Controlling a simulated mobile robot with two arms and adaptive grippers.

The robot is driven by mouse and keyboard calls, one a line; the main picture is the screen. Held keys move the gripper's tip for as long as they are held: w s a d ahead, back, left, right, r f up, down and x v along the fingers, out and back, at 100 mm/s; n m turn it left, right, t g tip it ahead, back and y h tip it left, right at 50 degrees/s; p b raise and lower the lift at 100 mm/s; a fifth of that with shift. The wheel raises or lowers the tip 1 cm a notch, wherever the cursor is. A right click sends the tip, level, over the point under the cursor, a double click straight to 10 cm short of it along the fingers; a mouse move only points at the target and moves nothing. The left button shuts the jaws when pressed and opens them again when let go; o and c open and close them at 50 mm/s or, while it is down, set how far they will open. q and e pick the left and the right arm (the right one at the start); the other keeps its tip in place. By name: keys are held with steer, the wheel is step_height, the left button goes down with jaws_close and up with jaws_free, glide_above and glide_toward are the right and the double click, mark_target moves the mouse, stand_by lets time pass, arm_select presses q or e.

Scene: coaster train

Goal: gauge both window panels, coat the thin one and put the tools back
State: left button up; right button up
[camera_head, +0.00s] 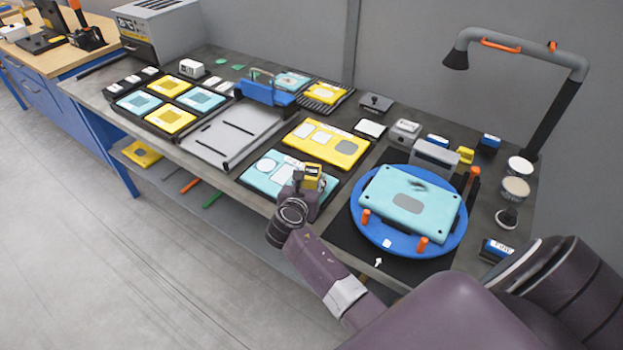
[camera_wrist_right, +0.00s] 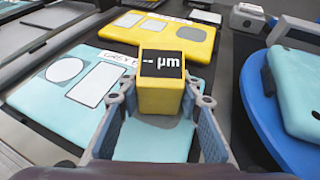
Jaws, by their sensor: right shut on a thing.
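My right gripper (camera_head: 303,190) is shut on a yellow gauge (camera_wrist_right: 162,88). The gauge's black display reads "-- µm". In the right wrist view the gauge hangs over a light-blue panel (camera_wrist_right: 35,97) with an oval and a rectangular grey patch; I cannot tell whether it touches. This panel (camera_head: 251,181) lies flat near the table's front edge in the head view, partly hidden by my gripper. A yellow panel (camera_head: 326,145) with several patches lies behind it. Another light-blue panel (camera_head: 440,207) rests on a round blue turntable (camera_head: 372,236) with orange clamps. My left gripper is out of view.
A grey lamp (camera_head: 575,70) arches over the right end. A grey tray (camera_head: 205,145) and a blue handled tool (camera_head: 268,93) lie to the left. Small boxes and white-topped tubs (camera_head: 515,188) stand behind and right of the turntable. A black mat (camera_head: 345,225) surrounds the turntable.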

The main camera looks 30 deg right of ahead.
mark_target(311, 172)
stand_by(0.4)
steer(key=o, duration=1.4)
steer(key=shift+f, duration=0.1)
steer(key=shift+r+p, duration=3)
steer(key=shift+p, duration=0.45)
steer(key=shift+a+f, duration=0.1)
